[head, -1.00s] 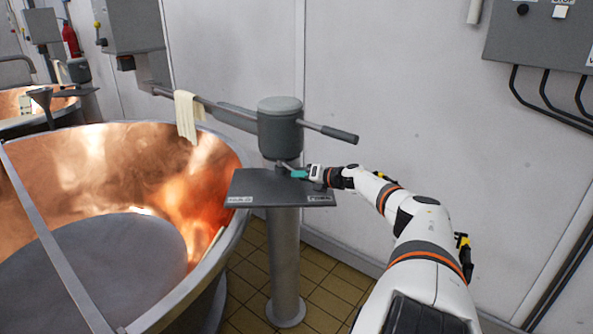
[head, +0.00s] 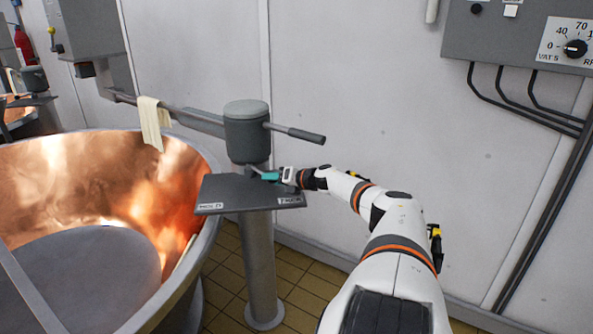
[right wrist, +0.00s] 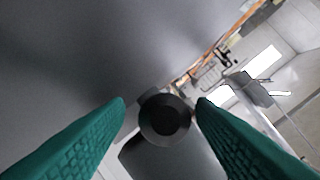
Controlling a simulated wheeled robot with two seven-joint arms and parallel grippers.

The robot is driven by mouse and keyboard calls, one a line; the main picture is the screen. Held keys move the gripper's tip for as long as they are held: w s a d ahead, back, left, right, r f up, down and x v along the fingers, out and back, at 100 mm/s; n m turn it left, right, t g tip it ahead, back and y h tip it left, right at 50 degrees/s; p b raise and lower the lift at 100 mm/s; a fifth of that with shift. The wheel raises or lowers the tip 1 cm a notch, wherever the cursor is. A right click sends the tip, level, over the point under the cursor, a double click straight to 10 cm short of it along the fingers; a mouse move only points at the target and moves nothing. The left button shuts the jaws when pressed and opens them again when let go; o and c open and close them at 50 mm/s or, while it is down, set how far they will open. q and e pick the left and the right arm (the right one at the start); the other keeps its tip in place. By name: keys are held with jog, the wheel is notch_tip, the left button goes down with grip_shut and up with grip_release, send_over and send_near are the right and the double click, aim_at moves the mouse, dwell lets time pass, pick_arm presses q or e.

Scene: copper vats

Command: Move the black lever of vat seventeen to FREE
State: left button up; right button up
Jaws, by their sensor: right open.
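The grey post head (head: 247,132) of the vat stands on a column with a dark plate (head: 235,196) bearing two small labels, too small to read surely. A short lever shows faintly just under the head, largely hidden by my right gripper (head: 268,176). My right gripper is open just above the plate, its teal fingers reaching in from the right. In the right wrist view, a round black knob end (right wrist: 164,118), apparently the black lever's, lies between the two teal fingertips, with no clear contact. My left gripper is not in view.
The copper vat (head: 100,180) fills the left side. A longer bar with a dark grip (head: 295,133) sticks out above my right gripper. A pale cloth (head: 152,125) hangs on the arm behind. A control box (head: 520,35) is on the wall; floor (head: 300,285) shows around the column.

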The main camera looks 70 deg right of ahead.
jog(key=p+v, duration=0.6)
jog(key=v, duration=0.3)
jog(key=shift+s+r, duration=0.2)
jog(key=shift+s, duration=0.15)
jog(key=shift+s+a+r, duration=0.1)
jog(key=shift+s+r, duration=0.05)
jog(key=shift+s, duration=0.45)
